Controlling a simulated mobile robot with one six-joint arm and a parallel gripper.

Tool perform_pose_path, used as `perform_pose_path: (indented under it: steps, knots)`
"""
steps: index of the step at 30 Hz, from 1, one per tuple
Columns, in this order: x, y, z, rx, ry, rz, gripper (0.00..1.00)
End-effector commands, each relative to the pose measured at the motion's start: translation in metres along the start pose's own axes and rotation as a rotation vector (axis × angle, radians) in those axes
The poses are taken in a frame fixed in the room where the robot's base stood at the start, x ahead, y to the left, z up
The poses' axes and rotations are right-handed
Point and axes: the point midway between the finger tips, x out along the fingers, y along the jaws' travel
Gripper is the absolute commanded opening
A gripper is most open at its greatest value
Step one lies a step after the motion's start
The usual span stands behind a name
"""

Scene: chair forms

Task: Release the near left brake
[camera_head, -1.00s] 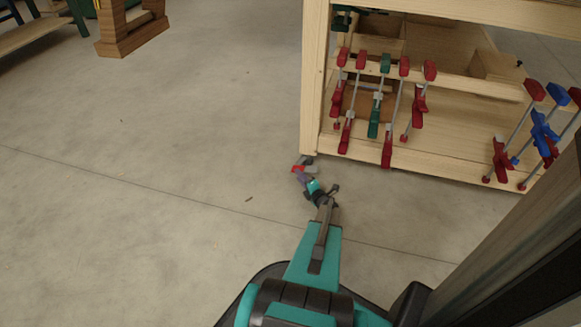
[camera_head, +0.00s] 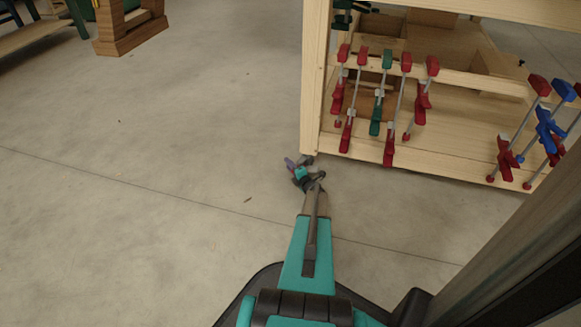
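The wooden workbench (camera_head: 315,90) stands at the upper right, and its near left leg comes down close to my gripper. A small dark grey caster part (camera_head: 306,160) shows at the foot of that leg. The brake on this caster cannot be made out, as my gripper and wrist cover that spot. My gripper (camera_head: 291,164) is at the caster, low over the floor, at the end of my teal and grey arm. It is small and partly hidden by its own wrist, so its fingers and any contact are unclear.
Red and green clamps (camera_head: 387,60) hang on the bench's rail, with red and blue clamps (camera_head: 545,125) further right. The concrete floor (camera_head: 150,190) to the left is clear.

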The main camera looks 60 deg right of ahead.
Motion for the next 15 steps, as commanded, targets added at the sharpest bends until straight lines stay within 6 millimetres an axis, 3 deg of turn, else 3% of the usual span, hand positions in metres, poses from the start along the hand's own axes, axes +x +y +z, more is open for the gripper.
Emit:
perform_pose_path:
  steps: [6,11,15]
  knots:
    - [-0.0002,0.0,0.0001,0.0,0.0,0.0,0.28]
    - [-0.0004,-0.0001,0.0002,0.0,0.0,-0.001,0.03]
    - [0.0021,-0.0013,0.0064,0.0,-0.002,0.0,0.0]
